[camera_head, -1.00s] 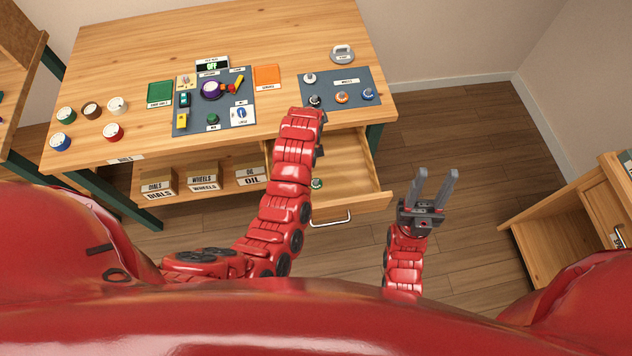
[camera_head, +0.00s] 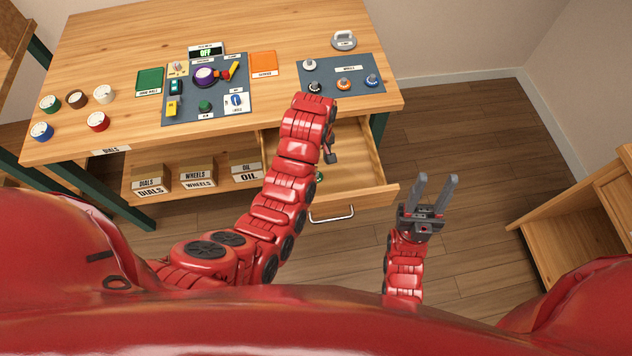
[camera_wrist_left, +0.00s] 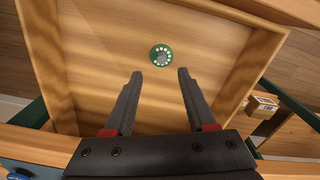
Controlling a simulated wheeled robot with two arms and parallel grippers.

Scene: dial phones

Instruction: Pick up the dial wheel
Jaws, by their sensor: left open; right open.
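A green dial wheel (camera_wrist_left: 161,55) with white finger spots around a grey centre lies on the floor of the open drawer (camera_wrist_left: 100,40), as the left wrist view shows. In the head view only a small part of the wheel (camera_head: 319,177) shows beside my left arm. My left gripper (camera_wrist_left: 156,74) is open and empty over the drawer, its fingertips apart and the wheel just beyond the gap between them. In the head view it is mostly hidden behind its own arm, with one dark finger (camera_head: 331,155) showing. My right gripper (camera_head: 434,180) is open and empty, right of the drawer, over the floor.
The table (camera_head: 130,50) holds several coloured dials at left, a grey work mat (camera_head: 220,105) with small parts, and a wheels mat (camera_head: 355,68) with several wheels. Labelled boxes (camera_head: 198,177) stand on the shelf below. The drawer walls surround the wheel.

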